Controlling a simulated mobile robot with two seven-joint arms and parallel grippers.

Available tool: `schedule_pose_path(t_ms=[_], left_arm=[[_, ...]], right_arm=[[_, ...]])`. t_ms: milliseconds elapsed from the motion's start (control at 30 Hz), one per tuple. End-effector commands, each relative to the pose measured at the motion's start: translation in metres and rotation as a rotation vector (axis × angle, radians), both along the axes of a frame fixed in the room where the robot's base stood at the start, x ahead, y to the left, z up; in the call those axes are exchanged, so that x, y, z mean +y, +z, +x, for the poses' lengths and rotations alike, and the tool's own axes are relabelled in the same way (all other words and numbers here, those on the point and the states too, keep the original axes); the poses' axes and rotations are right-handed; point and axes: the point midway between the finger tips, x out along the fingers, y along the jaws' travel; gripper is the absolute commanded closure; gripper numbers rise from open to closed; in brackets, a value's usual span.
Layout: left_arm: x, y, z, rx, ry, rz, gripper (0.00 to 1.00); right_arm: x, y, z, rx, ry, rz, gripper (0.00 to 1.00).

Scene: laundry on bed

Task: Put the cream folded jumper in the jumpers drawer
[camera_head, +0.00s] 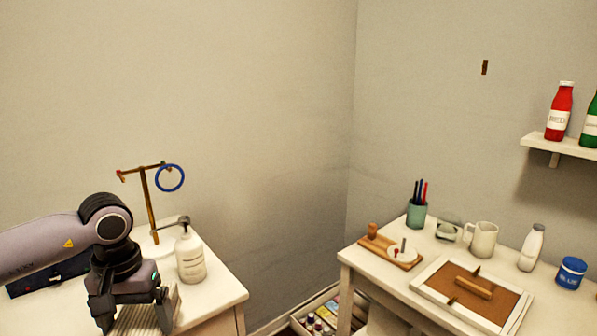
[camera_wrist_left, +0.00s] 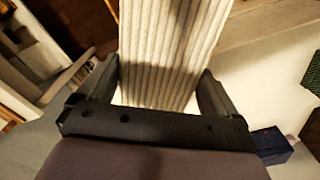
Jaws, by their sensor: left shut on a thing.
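The cream folded jumper (camera_wrist_left: 170,40), with a ribbed surface, is between the fingers of my left gripper (camera_head: 135,316) and runs up out of the top of the left wrist view. The gripper is shut on it. In the head view only a small ribbed piece of the jumper (camera_head: 138,322) shows at the bottom edge, below my gripper, near the left white table. I cannot make out a jumpers drawer in either view. My right gripper is not in view.
On the left white table (camera_head: 222,290) stand a pump bottle (camera_head: 190,258) close to my gripper and a hook stand (camera_head: 151,205) with a blue ring. The right table (camera_head: 358,262) holds cups, a bottle and a framed tray. A low box (camera_head: 297,316) with small items lies between the tables.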

Motion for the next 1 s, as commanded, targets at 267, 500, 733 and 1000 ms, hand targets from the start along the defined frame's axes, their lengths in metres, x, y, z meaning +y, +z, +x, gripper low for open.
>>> schedule_pose_path(t_ms=[267,500,733,1000], left_arm=[[-0.045,-0.019,-0.044,0.000,-0.103,-0.001,0.56],[-0.059,-0.024,-0.060,-0.003,-0.133,0.000,0.56],[-0.060,-0.025,-0.062,0.001,-0.136,-0.001,0.56],[-0.060,-0.025,-0.062,0.001,-0.135,-0.001,0.56]], right_arm=[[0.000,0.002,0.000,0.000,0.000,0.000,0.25],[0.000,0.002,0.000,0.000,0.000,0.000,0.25],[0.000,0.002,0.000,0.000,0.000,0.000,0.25],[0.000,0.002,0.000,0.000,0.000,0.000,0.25]])
